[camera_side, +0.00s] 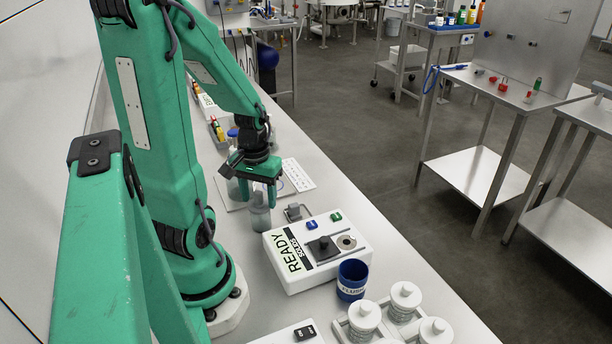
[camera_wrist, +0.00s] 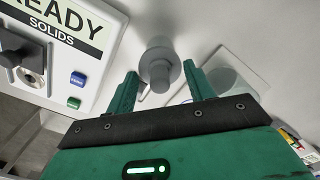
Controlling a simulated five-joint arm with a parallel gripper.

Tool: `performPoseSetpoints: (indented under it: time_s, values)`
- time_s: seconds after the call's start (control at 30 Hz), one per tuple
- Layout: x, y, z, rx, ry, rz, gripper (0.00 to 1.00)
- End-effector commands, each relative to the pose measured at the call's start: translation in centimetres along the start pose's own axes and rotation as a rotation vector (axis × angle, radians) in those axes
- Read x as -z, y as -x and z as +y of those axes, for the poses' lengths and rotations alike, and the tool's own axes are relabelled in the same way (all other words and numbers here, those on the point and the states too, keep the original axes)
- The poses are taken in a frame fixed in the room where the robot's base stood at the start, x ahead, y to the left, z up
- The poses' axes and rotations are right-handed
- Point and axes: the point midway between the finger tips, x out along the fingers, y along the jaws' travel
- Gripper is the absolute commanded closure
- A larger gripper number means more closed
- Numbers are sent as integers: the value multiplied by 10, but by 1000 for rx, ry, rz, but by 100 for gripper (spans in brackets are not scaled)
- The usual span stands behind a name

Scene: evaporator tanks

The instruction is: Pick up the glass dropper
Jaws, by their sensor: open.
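A grey, translucent upright piece (camera_side: 260,217) stands on the bench below my gripper (camera_side: 257,193) in the side view. It looks like a small bottle, perhaps with the glass dropper in it; I cannot tell the two apart. In the wrist view its grey rounded top (camera_wrist: 160,68) shows between the fingertips of my gripper (camera_wrist: 160,72), with a gap on each side. My fingers are open and hold nothing. The lower part of the piece is partly hidden from above by its top.
A white box marked READY SOLIDS (camera_side: 318,250) stands close to the right of the piece. A blue FLUSH cup (camera_side: 352,280) and white lidded jars (camera_side: 405,298) are nearer the camera. A tray (camera_wrist: 240,62) holding a round translucent vessel (camera_wrist: 233,84) lies beside the piece.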

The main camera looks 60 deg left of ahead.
Motion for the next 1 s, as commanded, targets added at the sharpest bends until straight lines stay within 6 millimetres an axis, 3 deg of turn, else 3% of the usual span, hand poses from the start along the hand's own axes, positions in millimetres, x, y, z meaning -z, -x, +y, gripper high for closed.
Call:
performPoseSetpoints:
  time_s: [0.2,0.43,1.0]
  values:
    - [0,0,0,0,0,0,49]
    - [0,0,0,0,0,0,94]
    - [1,12,0,0,0,3,95]
